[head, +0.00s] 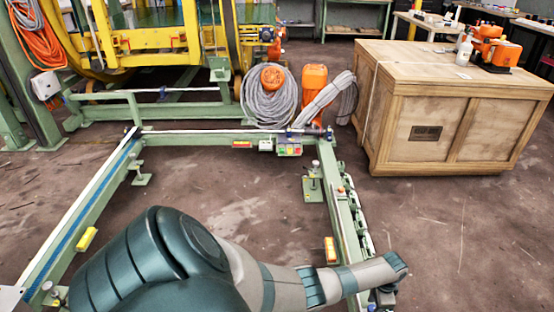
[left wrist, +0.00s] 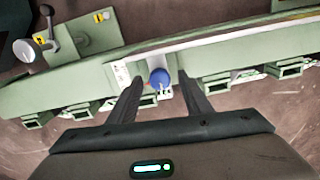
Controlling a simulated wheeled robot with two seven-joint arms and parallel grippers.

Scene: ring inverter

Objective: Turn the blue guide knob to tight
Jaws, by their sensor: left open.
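The blue guide knob (left wrist: 160,77) shows in the left wrist view, on a white-plated bracket on the green rail (left wrist: 75,88). My left gripper (left wrist: 159,84) is open, with its two dark fingers on either side of the knob. The knob is between the fingertips, with a visible gap on each side. A white label (left wrist: 121,73) is left of the knob; its text is too small to read. In the head view my left arm reaches across to the right-hand green rail (head: 345,215), and the knob cannot be made out clearly there. My right gripper is not in view.
A lever with a round silver end (left wrist: 25,50) stands on a green plate beside the rail. Several green brackets (left wrist: 215,88) line the rail. In the head view a wooden crate (head: 395,125) stands at the right. Bare floor (head: 450,240) lies right of the rail.

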